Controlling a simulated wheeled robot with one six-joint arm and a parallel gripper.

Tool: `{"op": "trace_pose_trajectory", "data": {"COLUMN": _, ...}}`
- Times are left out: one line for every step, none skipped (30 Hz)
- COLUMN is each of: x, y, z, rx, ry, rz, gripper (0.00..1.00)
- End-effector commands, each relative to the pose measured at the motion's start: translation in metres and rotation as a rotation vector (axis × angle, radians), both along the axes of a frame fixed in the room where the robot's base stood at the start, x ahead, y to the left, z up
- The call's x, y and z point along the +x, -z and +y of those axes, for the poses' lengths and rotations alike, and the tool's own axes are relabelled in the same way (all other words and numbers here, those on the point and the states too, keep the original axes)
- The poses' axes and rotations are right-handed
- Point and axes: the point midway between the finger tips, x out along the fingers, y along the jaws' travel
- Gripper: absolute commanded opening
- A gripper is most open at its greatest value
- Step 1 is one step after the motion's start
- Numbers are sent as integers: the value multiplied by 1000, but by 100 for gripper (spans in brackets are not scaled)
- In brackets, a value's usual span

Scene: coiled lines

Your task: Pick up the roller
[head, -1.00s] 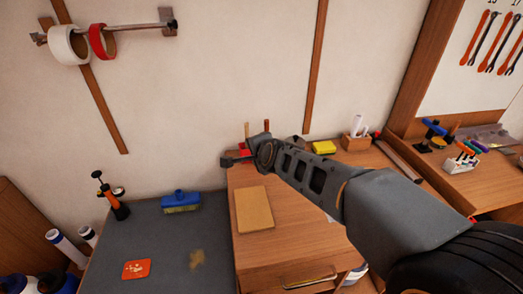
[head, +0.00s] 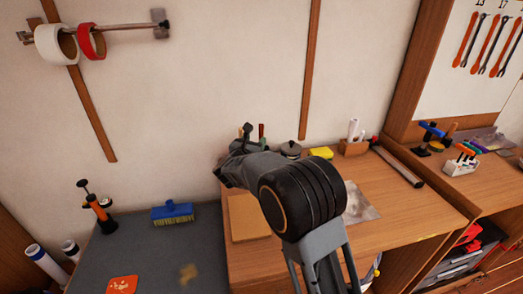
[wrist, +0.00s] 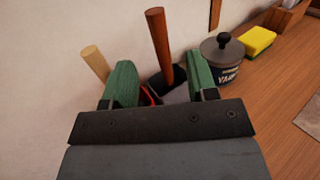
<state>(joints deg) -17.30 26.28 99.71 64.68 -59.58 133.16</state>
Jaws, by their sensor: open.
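My gripper (wrist: 162,80) is open, its two green-padded fingers spread in the wrist view. Between and beyond them a brown wooden handle (wrist: 160,45) rises from a dark block, with grey and red parts partly hidden by the gripper. A paler wooden handle (wrist: 95,63) stands to the left, by the wall. I cannot tell for sure whether either handle belongs to the roller. In the head view my arm covers most of that back left desk corner, and only small tips show there. No contact with the gripper can be seen.
A dark lidded tin (wrist: 223,58) stands close right of the right finger, with a yellow sponge (wrist: 258,41) beyond. On the desk are a brown board (head: 248,220) and a grey tube (head: 397,165). A blue brush (head: 173,213) lies on the dark bench. The wall is close behind.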

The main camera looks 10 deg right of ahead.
Motion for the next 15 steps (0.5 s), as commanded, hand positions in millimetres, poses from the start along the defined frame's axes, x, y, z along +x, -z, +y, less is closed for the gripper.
{"op": "trace_pose_trajectory", "data": {"x": 7, "y": -1, "z": -5, "rx": 0, "ry": 1, "rz": 1, "gripper": 53}}
{"op": "trace_pose_trajectory", "data": {"x": 10, "y": -1, "z": -7, "rx": 0, "ry": 1, "rz": 2, "gripper": 53}}
{"op": "trace_pose_trajectory", "data": {"x": 14, "y": -1, "z": -10, "rx": 1, "ry": 1, "rz": 1, "gripper": 53}}
{"op": "trace_pose_trajectory", "data": {"x": 17, "y": -1, "z": -11, "rx": 0, "ry": 1, "rz": 1, "gripper": 53}}
{"op": "trace_pose_trajectory", "data": {"x": 19, "y": 0, "z": -13, "rx": -1, "ry": 0, "rz": 2, "gripper": 53}}
{"op": "trace_pose_trajectory", "data": {"x": 21, "y": 0, "z": -14, "rx": -1, "ry": -1, "rz": 2, "gripper": 53}}
{"op": "trace_pose_trajectory", "data": {"x": 23, "y": -1, "z": -15, "rx": -2, "ry": -2, "rz": 1, "gripper": 53}}
{"op": "trace_pose_trajectory", "data": {"x": 24, "y": 0, "z": -16, "rx": -1, "ry": -2, "rz": 2, "gripper": 53}}
{"op": "trace_pose_trajectory", "data": {"x": 25, "y": 0, "z": -16, "rx": -1, "ry": -2, "rz": 2, "gripper": 53}}
{"op": "trace_pose_trajectory", "data": {"x": 26, "y": 0, "z": -17, "rx": -1, "ry": -2, "rz": 2, "gripper": 53}}
{"op": "trace_pose_trajectory", "data": {"x": 27, "y": 0, "z": -18, "rx": -2, "ry": -2, "rz": 2, "gripper": 53}}
{"op": "trace_pose_trajectory", "data": {"x": 30, "y": 0, "z": -20, "rx": -2, "ry": -1, "rz": 3, "gripper": 53}}
{"op": "trace_pose_trajectory", "data": {"x": 32, "y": 0, "z": -22, "rx": -2, "ry": 0, "rz": 3, "gripper": 53}}
{"op": "trace_pose_trajectory", "data": {"x": 35, "y": 0, "z": -24, "rx": -1, "ry": 0, "rz": 2, "gripper": 53}}
{"op": "trace_pose_trajectory", "data": {"x": 40, "y": 0, "z": -28, "rx": -1, "ry": 0, "rz": 3, "gripper": 53}}
